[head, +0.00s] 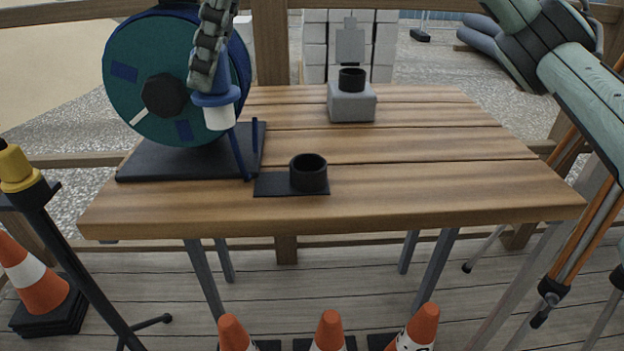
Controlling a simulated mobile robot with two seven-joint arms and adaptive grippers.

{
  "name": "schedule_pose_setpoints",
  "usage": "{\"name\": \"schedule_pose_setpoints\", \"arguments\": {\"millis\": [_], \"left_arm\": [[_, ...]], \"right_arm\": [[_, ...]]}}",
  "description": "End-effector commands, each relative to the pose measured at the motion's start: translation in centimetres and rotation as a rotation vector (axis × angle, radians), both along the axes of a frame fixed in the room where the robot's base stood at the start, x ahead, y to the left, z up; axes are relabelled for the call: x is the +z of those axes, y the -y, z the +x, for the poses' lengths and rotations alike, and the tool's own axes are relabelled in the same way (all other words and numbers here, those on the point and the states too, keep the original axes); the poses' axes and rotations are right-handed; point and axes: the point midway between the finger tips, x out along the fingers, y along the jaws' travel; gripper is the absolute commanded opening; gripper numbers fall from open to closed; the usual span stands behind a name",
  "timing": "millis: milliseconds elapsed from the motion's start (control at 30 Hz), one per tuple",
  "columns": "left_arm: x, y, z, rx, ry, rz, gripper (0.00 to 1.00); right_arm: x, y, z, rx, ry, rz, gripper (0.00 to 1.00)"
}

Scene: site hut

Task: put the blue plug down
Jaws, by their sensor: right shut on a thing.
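The blue plug (214,98), with a wide blue collar and a white lower end, hangs upright in front of the cable reel. My right gripper (206,74) comes down from the top edge and is shut on the plug's upper part; its far finger is mostly hidden. The plug's white end appears above the reel's dark base plate, apart from the tabletop. A black round holder (309,174) on a flat black plate stands near the table's front edge. Another black ring (351,79) sits on a grey block (352,104) further back. My left gripper is not in view.
The cable reel (122,82), teal and blue, stands on a dark base (188,160) at the left of the wooden table (430,190). The table's right half is clear. Orange cones (330,330) stand on the floor in front. A yellow-topped pole (18,170) is at left.

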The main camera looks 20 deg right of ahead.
Motion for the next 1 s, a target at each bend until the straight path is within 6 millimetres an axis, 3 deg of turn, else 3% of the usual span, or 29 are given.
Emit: {"name": "schedule_pose_setpoints", "arguments": {"millis": [167, 600, 833, 1000], "left_arm": [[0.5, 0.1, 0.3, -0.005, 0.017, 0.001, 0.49], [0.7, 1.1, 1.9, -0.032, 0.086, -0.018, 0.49], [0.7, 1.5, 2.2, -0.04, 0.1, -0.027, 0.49], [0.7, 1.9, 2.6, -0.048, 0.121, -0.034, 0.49]], "right_arm": [[-1.2, 1.1, -0.4, -0.005, -0.003, 0.003, 0.0], [-6.6, 10.0, 1.3, -0.006, -0.002, 0.002, 0.0], [-7.6, 11.0, 1.5, 0.0, 0.0, 0.002, 0.0], [-10.0, 11.1, 1.4, -0.001, -0.004, 0.0, 0.0]]}}
